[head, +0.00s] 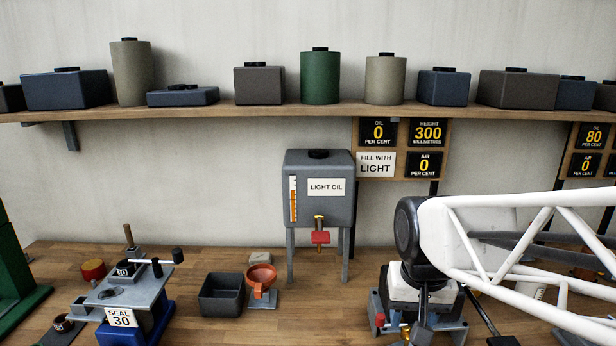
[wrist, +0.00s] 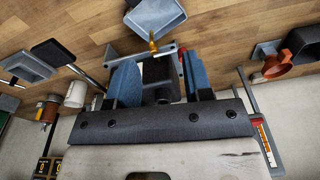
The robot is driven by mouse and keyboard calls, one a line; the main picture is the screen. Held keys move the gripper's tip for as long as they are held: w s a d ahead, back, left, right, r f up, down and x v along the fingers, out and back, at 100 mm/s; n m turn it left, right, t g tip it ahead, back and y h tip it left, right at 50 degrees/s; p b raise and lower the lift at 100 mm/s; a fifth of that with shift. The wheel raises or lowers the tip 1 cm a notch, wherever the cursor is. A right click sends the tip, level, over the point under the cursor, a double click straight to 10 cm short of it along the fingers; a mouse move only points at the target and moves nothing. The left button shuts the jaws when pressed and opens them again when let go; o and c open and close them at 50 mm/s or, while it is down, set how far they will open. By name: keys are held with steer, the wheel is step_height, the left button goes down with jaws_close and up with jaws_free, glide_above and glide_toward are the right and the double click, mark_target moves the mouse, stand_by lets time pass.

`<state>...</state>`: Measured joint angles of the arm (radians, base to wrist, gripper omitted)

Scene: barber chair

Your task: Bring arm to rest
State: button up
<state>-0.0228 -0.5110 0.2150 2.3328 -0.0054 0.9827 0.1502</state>
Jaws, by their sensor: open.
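My arm reaches in from the right in the head view as a white truss (head: 520,240) with a dark joint at its end. My gripper (wrist: 160,75) shows in the wrist view with its two blue fingers apart. A dark block-like part shows between and beyond the fingers, and I cannot tell whether it touches them.
A grey light oil tank (head: 325,215) on legs stands left of the arm. A dark bin (head: 222,295), an orange funnel (head: 262,277) and a seal device (head: 130,290) stand further left. A shelf (head: 230,109) of containers runs along the wall. Bench space between funnel and arm looks clear.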

steer(key=s+d+n+t, duration=0.1)
steer(key=s, duration=0.8)
steer(key=shift+f, duration=0.25)
